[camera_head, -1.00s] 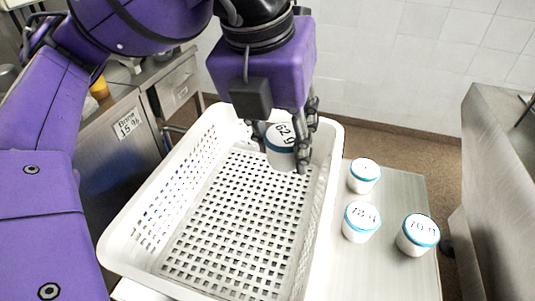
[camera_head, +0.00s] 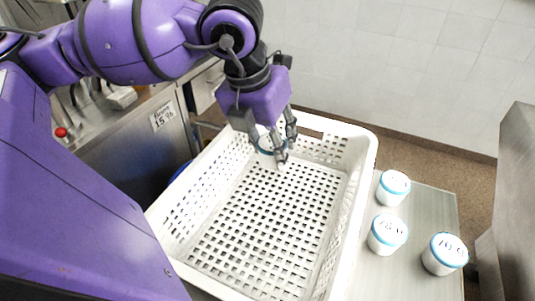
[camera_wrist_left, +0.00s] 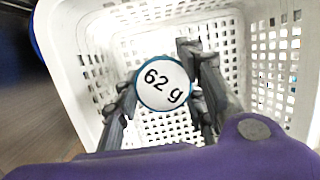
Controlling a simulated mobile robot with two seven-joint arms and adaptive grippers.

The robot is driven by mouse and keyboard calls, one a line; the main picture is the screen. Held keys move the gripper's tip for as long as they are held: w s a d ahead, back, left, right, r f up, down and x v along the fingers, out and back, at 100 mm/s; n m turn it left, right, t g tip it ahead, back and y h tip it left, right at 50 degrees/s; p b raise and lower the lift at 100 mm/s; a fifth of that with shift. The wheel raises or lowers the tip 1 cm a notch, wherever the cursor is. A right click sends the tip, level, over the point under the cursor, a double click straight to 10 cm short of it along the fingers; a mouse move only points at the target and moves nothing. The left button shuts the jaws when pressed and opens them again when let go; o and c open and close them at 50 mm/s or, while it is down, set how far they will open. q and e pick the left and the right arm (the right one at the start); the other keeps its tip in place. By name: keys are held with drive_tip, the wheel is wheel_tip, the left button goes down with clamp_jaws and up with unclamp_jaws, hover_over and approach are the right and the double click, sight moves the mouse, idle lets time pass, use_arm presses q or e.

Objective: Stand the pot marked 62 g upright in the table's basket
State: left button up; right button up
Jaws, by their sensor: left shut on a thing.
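The pot marked 62 g (camera_wrist_left: 163,84) has a white lid with a blue rim and black print, facing the camera in the left wrist view. My left gripper (camera_head: 276,152) is shut on this pot, with a finger on either side. In the head view the fingers partly hide the pot (camera_head: 267,146). The gripper and pot are inside the white perforated basket (camera_head: 364,190), near its far left part. The pot looks close to upright; I cannot tell whether it touches the basket floor. The basket stands on the metal table (camera_head: 425,205). My right gripper is not in view.
Three white pots with blue rims stand on the table right of the basket: a far one (camera_head: 393,187), a middle one (camera_head: 387,233) and a right one (camera_head: 444,253). The rest of the basket floor is empty. A steel counter (camera_head: 135,135) stands at left.

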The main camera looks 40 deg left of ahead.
sight(268, 158)
use_arm(q)
drive_tip(key=shift+w+a+f, duration=0.1)
drive_tip(key=shift+a+f, duration=0.25)
wheel_tip(268, 158, down, 3)
drive_tip(key=shift+a+f, duration=0.1)
drive_tip(key=shift+f, duration=0.05)
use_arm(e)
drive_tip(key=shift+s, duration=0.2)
use_arm(q)
drive_tip(key=shift+f, duration=0.1)
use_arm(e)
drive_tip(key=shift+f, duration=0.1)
use_arm(q)
drive_tip(key=o, duration=0.7)
drive_tip(key=shift+f, duration=0.1)
drive_tip(key=o, duration=0.5)
